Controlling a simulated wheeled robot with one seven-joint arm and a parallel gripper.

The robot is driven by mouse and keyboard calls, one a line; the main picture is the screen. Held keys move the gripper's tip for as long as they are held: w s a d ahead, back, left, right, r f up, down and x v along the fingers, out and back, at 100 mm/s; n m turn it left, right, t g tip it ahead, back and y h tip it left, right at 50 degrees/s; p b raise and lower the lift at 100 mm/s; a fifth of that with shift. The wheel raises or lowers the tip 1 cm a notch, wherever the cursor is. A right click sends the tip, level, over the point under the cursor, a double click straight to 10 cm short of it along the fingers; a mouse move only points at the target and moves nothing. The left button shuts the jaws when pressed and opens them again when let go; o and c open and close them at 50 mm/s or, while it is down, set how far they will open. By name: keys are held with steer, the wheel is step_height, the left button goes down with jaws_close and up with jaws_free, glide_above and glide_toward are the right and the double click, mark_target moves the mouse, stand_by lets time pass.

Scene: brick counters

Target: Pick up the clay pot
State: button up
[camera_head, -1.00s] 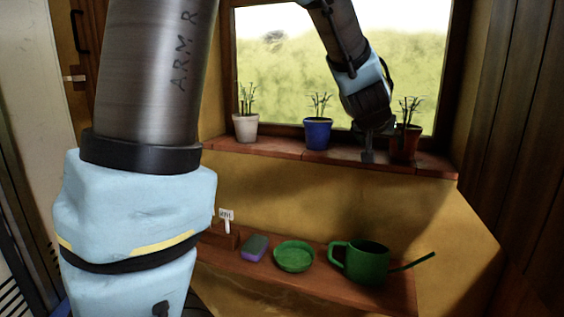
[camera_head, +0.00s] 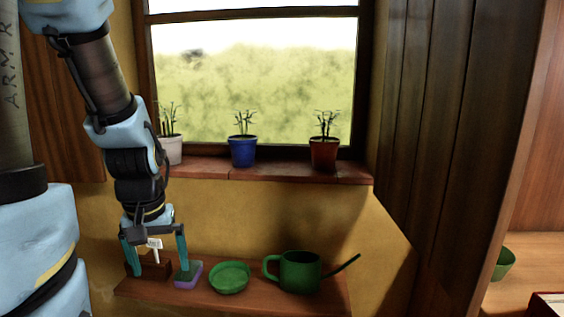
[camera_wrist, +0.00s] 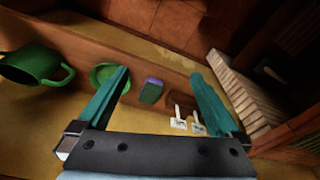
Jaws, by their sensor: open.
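The clay pot (camera_head: 324,153) is reddish-brown with a sprouting plant. It stands upright at the right end of the brick windowsill (camera_head: 275,173) in the head view. My gripper (camera_head: 160,272) is open, pointing down in front of the lower shelf's left part, well below and left of the clay pot. Its two teal fingers also show spread in the wrist view (camera_wrist: 160,82), with nothing held between them. The clay pot does not show in the wrist view.
A blue pot (camera_head: 243,153) and a white pot (camera_head: 172,150), partly behind my arm, share the sill. A wooden wall (camera_head: 420,130) stands right.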

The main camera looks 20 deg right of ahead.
steer(key=w+d+r+m+t+b, duration=0.1)
steer(key=w+d+r+t+b, duration=0.1)
steer(key=w+d+b, duration=0.5)
steer(key=w+d+r+m+t+b, duration=0.1)
steer(key=w+d+m+t, duration=0.3)
steer(key=d, duration=0.7)
steer(key=d+r+b, duration=0.1)
steer(key=d+r, duration=0.1)
steer(key=d, duration=0.2)
steer(key=w+d+r+n+h+b, duration=0.1)
steer(key=d+r, duration=0.1)
steer(key=d, duration=0.2)
steer(key=w+d+r+t+h+b, duration=0.1)
steer(key=d+r, duration=0.1)
steer(key=d, duration=0.2)
steer(key=shift+r, duration=0.15)
steer(key=t+h+b, duration=0.2)
steer(key=h, duration=0.1)
glide_toward(325, 153)
steer(key=x, duration=0.4)
steer(key=shift+f, duration=0.25)
steer(key=x, duration=0.4)
steer(key=shift+w+d+p, duration=0.15)
steer(key=shift+w+p, duration=0.15)
steer(key=shift+p+x, duration=0.5)
steer(key=shift+x, duration=2.5)
steer(key=shift+r, duration=0.15)
jaws_close()
